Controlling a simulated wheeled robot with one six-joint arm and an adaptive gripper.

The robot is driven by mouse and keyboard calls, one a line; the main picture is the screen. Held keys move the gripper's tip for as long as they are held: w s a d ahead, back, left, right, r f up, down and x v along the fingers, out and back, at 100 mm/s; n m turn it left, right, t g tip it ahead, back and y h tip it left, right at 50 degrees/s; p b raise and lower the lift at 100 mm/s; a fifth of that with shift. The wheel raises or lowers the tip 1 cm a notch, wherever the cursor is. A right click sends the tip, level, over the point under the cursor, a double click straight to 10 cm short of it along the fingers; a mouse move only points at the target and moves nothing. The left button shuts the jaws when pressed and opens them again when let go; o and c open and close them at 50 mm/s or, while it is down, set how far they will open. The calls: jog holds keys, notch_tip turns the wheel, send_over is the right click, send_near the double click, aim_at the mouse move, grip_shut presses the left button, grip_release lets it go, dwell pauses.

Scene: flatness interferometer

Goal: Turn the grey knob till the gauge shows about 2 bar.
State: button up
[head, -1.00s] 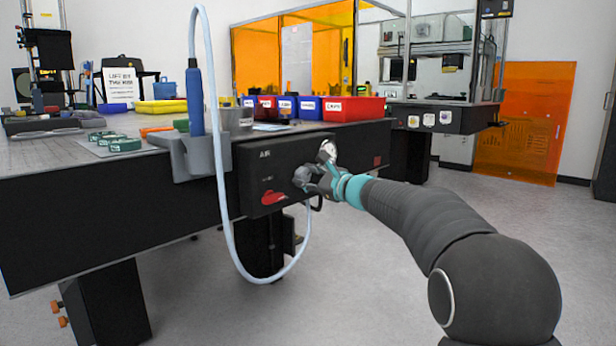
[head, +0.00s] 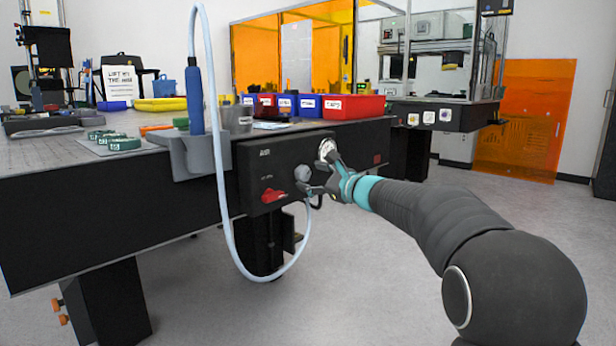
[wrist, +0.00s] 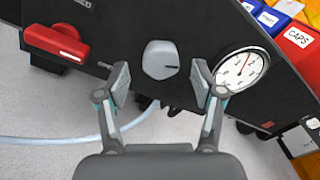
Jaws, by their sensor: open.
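The grey knob (head: 302,174) sits on the black air panel (head: 262,168) on the table's side. In the wrist view the knob (wrist: 160,58) shows a dark mark pointing right. The round white gauge (head: 326,147) is up and right of the knob. In the wrist view the gauge (wrist: 242,71) has a thin needle, but its numbers are too small to read. My gripper (head: 320,175) is open and empty, backed off in front of the panel. In the wrist view my fingers (wrist: 160,80) stand either side of the knob, apart from it.
A red lever (head: 273,196) is below left of the knob. A pale hose (head: 222,190) loops down at the panel's left, beside a grey holder (head: 190,158). Red and blue bins (head: 352,107) stand on the table above. The floor in front is clear.

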jog(key=v, duration=0.9)
jog(key=shift+s+d, duration=0.2)
jog(key=shift+s, duration=0.05)
jog(key=s+f+n+g+h, duration=0.25)
jog(key=f+n, duration=0.25)
jog(key=f, duration=0.4)
jog(key=s+d+f+n+g+h+p, duration=0.1)
jog(key=s+f+n+g+h, duration=0.2)
jog(key=s, duration=0.4)
jog(key=s+d+f+n+g+p, duration=0.1)
jog(key=s+f+n+g, duration=0.15)
jog(key=s+f, duration=0.35)
jog(key=s+d+n+h+p, duration=0.1)
jog(key=s+d+n+h, duration=0.25)
jog(key=s, duration=0.55)
jog(key=s+d+n+h+p, duration=0.2)
jog(key=s+d+n, duration=0.25)
jog(key=s, duration=0.45)
jog(key=s+d+r+t+h+p, duration=0.1)
jog(key=s+d+r+h+p, duration=0.1)
jog(key=s, duration=0.5)
notch_tip(320, 180, up, 3)
jog(key=shift+s+d+r+n+p, duration=0.15)
jog(key=shift+s+d+n+p, duration=0.35)
jog(key=shift+d, duration=0.55)
